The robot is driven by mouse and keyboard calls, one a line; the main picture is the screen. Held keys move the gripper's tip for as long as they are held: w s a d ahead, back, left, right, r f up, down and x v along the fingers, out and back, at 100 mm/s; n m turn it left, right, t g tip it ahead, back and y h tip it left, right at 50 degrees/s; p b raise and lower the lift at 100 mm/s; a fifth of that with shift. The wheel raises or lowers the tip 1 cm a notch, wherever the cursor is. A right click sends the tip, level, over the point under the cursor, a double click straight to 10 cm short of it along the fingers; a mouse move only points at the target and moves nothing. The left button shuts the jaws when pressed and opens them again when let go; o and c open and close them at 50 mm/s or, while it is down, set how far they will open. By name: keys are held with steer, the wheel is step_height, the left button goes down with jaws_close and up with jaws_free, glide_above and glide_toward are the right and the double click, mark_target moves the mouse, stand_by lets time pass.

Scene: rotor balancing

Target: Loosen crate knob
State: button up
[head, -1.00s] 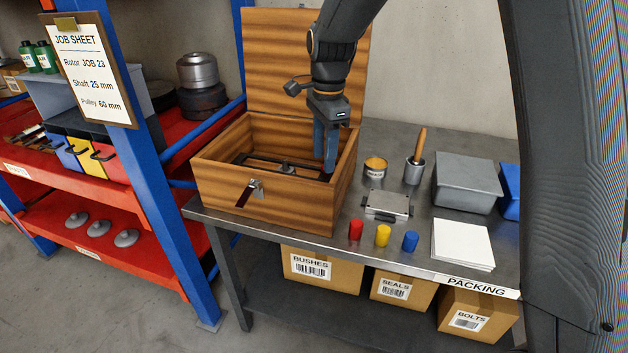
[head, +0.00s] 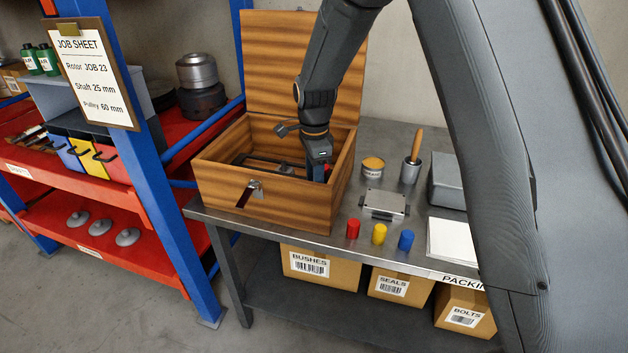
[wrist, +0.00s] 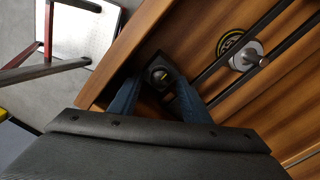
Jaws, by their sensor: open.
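The open wooden crate (head: 295,208) stands on the left end of the metal bench, its lid up against the wall. My gripper (head: 319,174) reaches down inside it near the right wall; the fingertips are hidden by the crate. In the wrist view, my gripper (wrist: 154,78) has its two blue fingers apart, one on each side of a small dark knob (wrist: 160,74) in the crate's corner. I cannot tell whether the fingers touch it. Dark bars and a round metal part with a yellow-black ring (wrist: 242,52) lie further right inside the crate.
A blue rack post (head: 165,190) is close on the left. The raised lid (head: 290,60) bounds the back.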

steer(key=c, duration=1)
steer(key=shift+c, duration=0.2)
